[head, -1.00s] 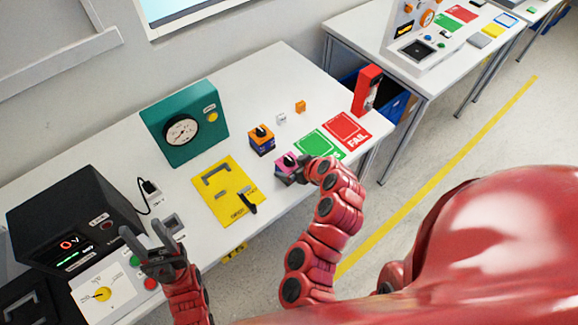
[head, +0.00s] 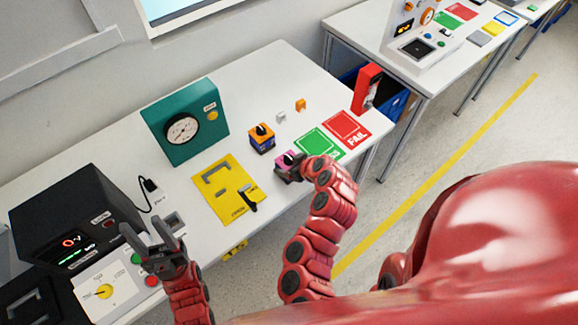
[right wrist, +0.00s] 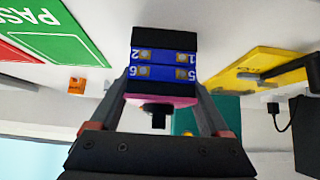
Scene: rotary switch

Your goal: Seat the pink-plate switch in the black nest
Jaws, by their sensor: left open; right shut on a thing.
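The pink-plate switch (head: 283,159) is at the front of the table in the head view, partly hidden by my right gripper (head: 291,173). In the right wrist view its pink plate (right wrist: 160,100) and blue body with numbered terminals (right wrist: 163,65) show between the fingers. My right gripper is shut on it. I cannot tell whether it touches the table. A black fixture (head: 22,311) with a raised outline, likely the nest, is cut off at the lower left corner. My left gripper (head: 143,227) is open and empty, above the table near the black meter box.
An orange-plate switch (head: 261,140) stands behind the held one. A yellow board (head: 220,192) lies left of it, with a teal gauge box (head: 186,125) behind. Green (head: 318,143) and red (head: 346,128) mats lie right. The black meter box (head: 75,225) and white dial panel (head: 110,285) are left.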

